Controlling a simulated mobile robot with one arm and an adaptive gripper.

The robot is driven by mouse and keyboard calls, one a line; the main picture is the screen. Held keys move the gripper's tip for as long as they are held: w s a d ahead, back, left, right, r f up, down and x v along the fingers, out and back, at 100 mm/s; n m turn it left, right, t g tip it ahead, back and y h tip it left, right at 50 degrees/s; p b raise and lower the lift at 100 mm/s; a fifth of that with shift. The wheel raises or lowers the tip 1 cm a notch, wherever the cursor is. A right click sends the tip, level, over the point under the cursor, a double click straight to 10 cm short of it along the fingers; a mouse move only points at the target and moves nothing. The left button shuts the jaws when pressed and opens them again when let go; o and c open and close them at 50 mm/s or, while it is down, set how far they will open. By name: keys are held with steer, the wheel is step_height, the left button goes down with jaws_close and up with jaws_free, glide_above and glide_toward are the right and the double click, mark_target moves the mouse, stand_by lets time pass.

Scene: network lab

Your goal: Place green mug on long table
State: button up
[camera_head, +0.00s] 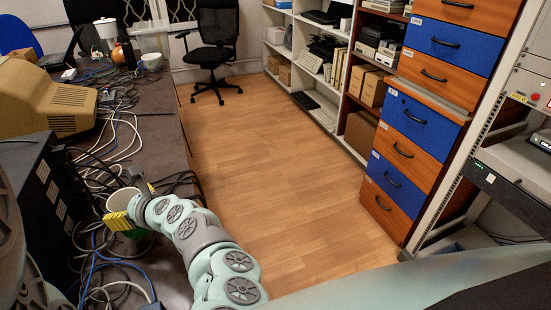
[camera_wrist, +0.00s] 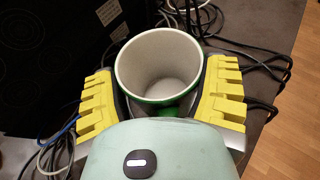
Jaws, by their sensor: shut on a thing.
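The green mug (camera_wrist: 158,70) is between the yellow fingers of my gripper (camera_wrist: 161,98) in the wrist view. Its white inside looks empty, and green shows low on its near side. In the head view the mug (camera_head: 122,198) shows at the left, partly hidden by my gripper (camera_head: 132,206). My gripper is shut on the mug. The long table (camera_head: 164,125) is dark and runs along the left side. The mug is over its near part, among cables. I cannot tell whether its base touches the tabletop.
Loose cables (camera_head: 118,128) cover much of the table. A black box (camera_head: 45,190) stands left of the mug, with a beige monitor (camera_head: 45,95) behind. A white cup (camera_head: 152,61) is at the far end. The wooden floor (camera_head: 270,150) is open, with drawers (camera_head: 415,130) at right.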

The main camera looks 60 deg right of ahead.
steer(key=shift+f, duration=1.9)
steer(key=shift+f+b, duration=0.2)
steer(key=shift+b, duration=0.3)
steer(key=o, duration=1.2)
steer(key=shift+r, duration=0.1)
steer(key=shift+r+p, duration=0.25)
steer(key=shift+p, duration=0.15)
steer(key=v, duration=1.2)
steer(key=shift+d+f+b, duration=0.1)
steer(key=shift+b, duration=0.3)
